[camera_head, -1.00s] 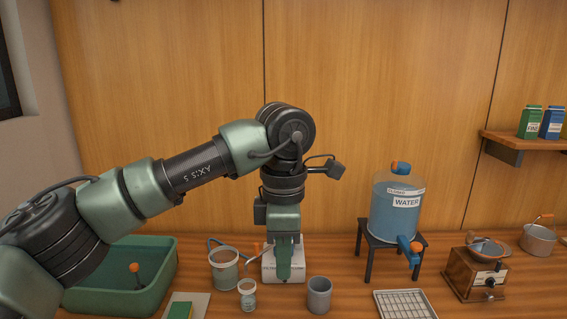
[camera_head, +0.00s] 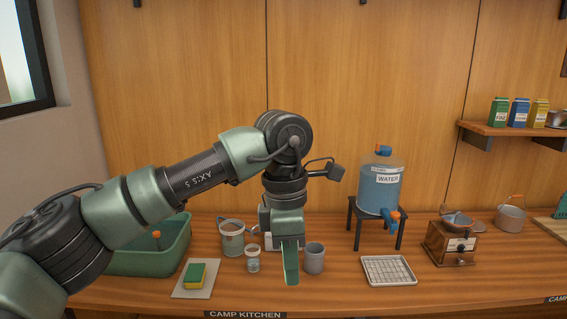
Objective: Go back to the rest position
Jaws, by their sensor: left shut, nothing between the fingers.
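My left gripper (camera_head: 290,270) points down over the wooden counter (camera_head: 340,292), its green fingers together and empty. It hangs just left of a grey cup (camera_head: 314,258) in the picture; whether it touches the cup I cannot tell. A small jar (camera_head: 253,260) with a label stands to its left. A white block-like item (camera_head: 271,241) is mostly hidden behind the gripper. My right gripper is not in view.
A larger glass jar (camera_head: 231,243), a sponge (camera_head: 195,274) on a mat and a green basin (camera_head: 150,262) stand to the left. A water dispenser (camera_head: 380,188) on a stand, a white rack (camera_head: 389,282), a grinder (camera_head: 450,245) and a pot (camera_head: 510,219) stand to the right.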

